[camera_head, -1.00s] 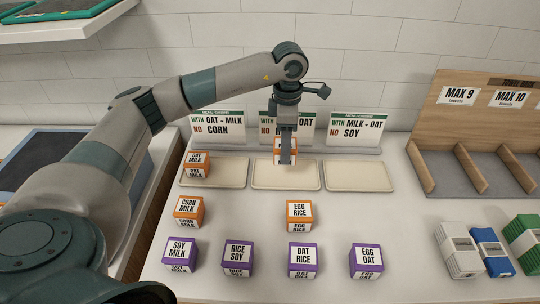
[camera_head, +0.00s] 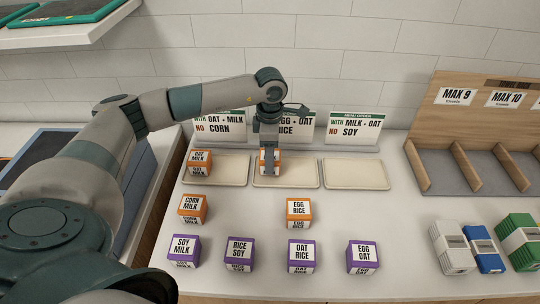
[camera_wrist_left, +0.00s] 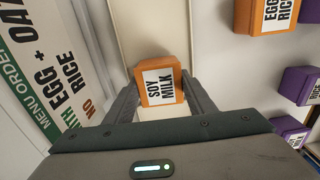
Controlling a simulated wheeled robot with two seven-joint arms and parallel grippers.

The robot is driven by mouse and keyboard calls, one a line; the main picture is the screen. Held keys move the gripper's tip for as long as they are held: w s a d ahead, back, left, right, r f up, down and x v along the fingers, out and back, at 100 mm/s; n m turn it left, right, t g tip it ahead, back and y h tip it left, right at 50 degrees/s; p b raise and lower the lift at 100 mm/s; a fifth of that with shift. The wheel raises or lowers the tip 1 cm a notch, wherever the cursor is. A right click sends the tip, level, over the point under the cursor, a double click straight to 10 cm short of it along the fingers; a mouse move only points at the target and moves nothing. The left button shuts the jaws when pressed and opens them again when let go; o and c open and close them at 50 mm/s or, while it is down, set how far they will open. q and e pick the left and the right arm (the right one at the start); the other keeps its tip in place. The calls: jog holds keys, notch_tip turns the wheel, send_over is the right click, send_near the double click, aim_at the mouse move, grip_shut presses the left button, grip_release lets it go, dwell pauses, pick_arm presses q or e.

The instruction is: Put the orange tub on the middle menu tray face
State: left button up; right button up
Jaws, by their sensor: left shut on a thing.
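My left gripper (camera_head: 269,171) is shut on an orange tub (camera_head: 278,163) at the left half of the middle menu tray (camera_head: 302,172), under the middle menu card. In the left wrist view the fingers (camera_wrist_left: 160,90) grip the tub from both sides, and its label reads SOY MILK (camera_wrist_left: 158,82). The tub is at or just above the cream tray face (camera_wrist_left: 150,25); I cannot tell whether it touches. The finger hides part of the tub in the head view. My right gripper is out of view.
An orange OAT MILK tub (camera_head: 198,162) sits on the left tray (camera_head: 233,172). The right tray (camera_head: 356,174) is empty. Orange CORN MILK (camera_head: 192,209) and EGG RICE (camera_head: 298,212) tubs and several purple tubs stand in front. A wooden divider rack (camera_head: 480,150) is at right.

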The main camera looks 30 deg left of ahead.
pick_arm(q)
jog(key=shift+f, duration=0.5)
jog(key=shift+f, duration=0.15)
jog(key=o, duration=1.2)
jog(key=shift+c, duration=0.2)
